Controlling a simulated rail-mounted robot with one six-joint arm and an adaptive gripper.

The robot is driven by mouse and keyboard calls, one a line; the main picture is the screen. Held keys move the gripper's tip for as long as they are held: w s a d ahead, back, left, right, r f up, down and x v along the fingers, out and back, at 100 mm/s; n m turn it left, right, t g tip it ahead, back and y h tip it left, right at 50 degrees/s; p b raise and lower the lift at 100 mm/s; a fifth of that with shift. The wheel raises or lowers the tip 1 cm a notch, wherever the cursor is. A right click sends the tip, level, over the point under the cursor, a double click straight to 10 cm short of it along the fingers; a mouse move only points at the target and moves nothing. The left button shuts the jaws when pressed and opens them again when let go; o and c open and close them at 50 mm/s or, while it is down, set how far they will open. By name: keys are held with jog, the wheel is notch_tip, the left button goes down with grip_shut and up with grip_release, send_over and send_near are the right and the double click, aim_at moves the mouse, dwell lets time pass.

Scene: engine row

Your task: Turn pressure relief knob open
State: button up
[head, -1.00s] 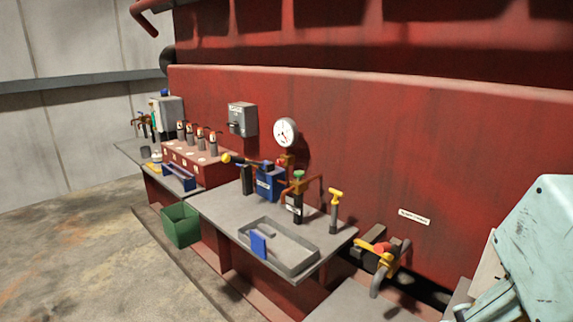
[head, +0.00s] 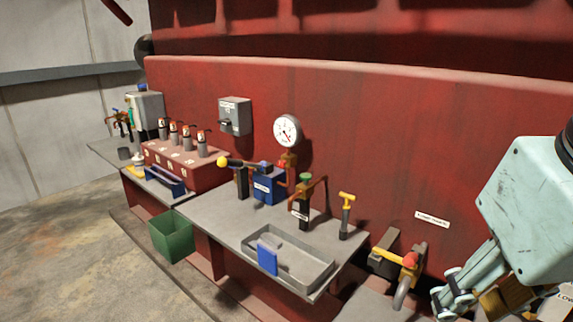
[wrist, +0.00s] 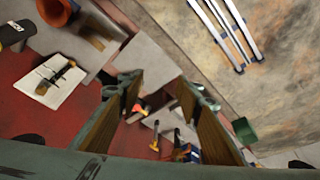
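On the middle bench, a blue pump block (head: 268,187) with a yellow-balled lever (head: 223,162) stands under a round white gauge (head: 287,131). A small red knob (head: 282,164) sits by the block. Right of it stands a valve with a green knob (head: 305,177). No readable label shows which knob is the pressure relief knob. My gripper (wrist: 160,88) is open and empty in the wrist view, its brown-padded fingers wide apart. In the head view it is at the lower right, far right of the pump and apart from the knobs.
A yellow T-handle (head: 346,197) and a grey tray (head: 318,268) with a blue piece share the bench. A yellow-handled valve with a red ball (head: 410,259) is closer to my gripper. A green bin (head: 171,238) stands left. The red wall (head: 400,130) rises behind.

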jog(key=w+a+r+n+h+p, duration=0.1)
jog(key=w+a+r+n, duration=0.15)
jog(key=w, duration=1.05)
jog(key=w+a+r+n+h+p, duration=0.1)
jog(key=w+a+n+h+p, duration=0.15)
jog(key=w, duration=1.05)
jog(key=w+a+r+n, duration=0.1)
jog(key=w+a+n, duration=0.15)
jog(key=w, duration=1.05)
jog(key=w+a+f+n+t+h, duration=0.1)
jog(key=w+a+f+n+h, duration=0.3)
jog(key=w, duration=0.4)
jog(key=w+a+f+n+t+h, duration=0.1)
jog(key=w+a+f+n+h, duration=0.2)
jog(key=w+a+f+n, duration=0.3)
jog(key=w+a+f+n+t, duration=0.3)
jog(key=a, duration=0.4)
jog(key=w+a+f+n+t, duration=0.3)
jog(key=a+n, duration=0.1)
jog(key=a, duration=0.3)
jog(key=w+a+f+n+t, duration=0.2)
jog(key=w+a+f+n, duration=0.1)
jog(key=a, duration=0.5)
jog(key=shift+w+f+n+t+p, duration=0.3)
jog(key=shift+f+n+t, duration=0.1)
jog(key=shift+f, duration=0.15)
jog(key=shift+w+d, duration=0.1)
